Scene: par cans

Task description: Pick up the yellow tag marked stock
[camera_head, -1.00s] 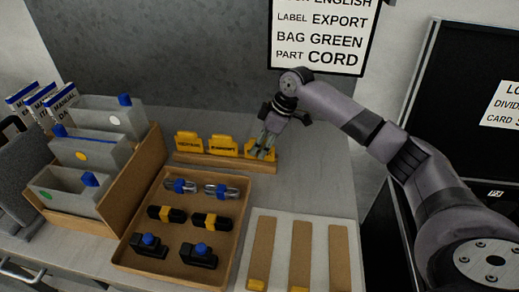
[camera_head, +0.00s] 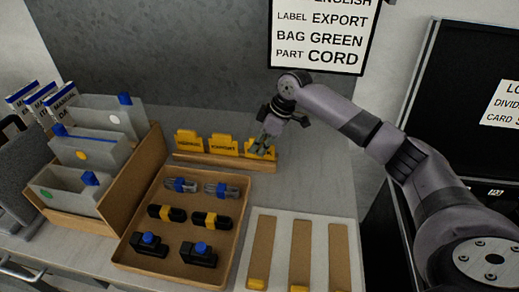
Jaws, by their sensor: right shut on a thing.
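Three yellow tags stand in a row in a wooden rack (camera_head: 210,160) at the back of the table. The left tag (camera_head: 189,143) and the middle tag (camera_head: 223,145) are clear of my arm. The middle one seems to read EXPORT; the left one's print is too small to read surely. My right gripper (camera_head: 262,146) points down and is shut on the right-hand yellow tag (camera_head: 270,152), which still stands at the rack. The fingers cover its print, so I cannot read it. My left gripper is not in view.
A wooden tray (camera_head: 190,232) with several connectors and black parts lies in front of the rack. A white board (camera_head: 281,245) with three brown strips is at right. A wooden box (camera_head: 140,175) of grey dividers stands left. A printed sign (camera_head: 320,35) hangs behind.

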